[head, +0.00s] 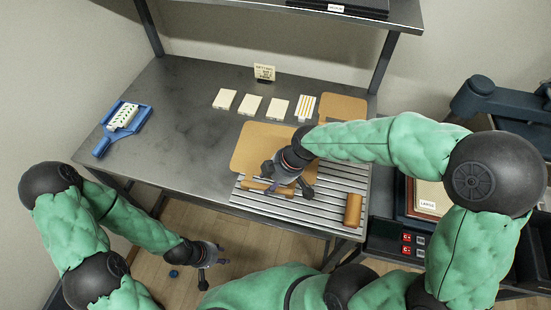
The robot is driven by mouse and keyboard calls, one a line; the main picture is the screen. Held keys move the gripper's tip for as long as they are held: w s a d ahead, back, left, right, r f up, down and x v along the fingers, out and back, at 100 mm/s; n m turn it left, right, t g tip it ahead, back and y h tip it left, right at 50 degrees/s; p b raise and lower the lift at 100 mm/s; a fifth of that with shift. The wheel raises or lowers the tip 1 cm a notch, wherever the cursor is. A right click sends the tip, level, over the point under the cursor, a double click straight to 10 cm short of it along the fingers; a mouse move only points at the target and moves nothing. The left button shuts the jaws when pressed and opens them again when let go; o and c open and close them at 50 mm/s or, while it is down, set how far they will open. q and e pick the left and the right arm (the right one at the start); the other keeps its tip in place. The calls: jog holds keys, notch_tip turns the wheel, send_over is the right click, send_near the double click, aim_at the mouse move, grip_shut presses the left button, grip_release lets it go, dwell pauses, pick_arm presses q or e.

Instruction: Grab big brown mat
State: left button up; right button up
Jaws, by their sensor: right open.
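The big brown mat (257,143) is a tan sheet with rounded corners, lying on the grey metal table at the back edge of a slatted rack. A smaller tan mat (343,107) lies behind it to the right. My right gripper (286,183) is open, pointing down over the front right part of the big mat and the rack. It and its wrist hide part of the mat; I cannot tell whether the fingers touch it. My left gripper (211,270) looks open and empty, low in front of the table, away from the mat.
A brown cylinder (353,209) lies on the slatted rack (317,213). A blue tray (124,121) sits at the left. A shelf (300,12) overhangs the back. The table's left-middle is clear.

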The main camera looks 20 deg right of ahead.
aim_at(267, 184)
jog(key=shift+b+x, duration=0.6)
jog(key=shift+x, duration=1.25)
jog(key=shift+d+f, duration=0.1)
grip_shut()
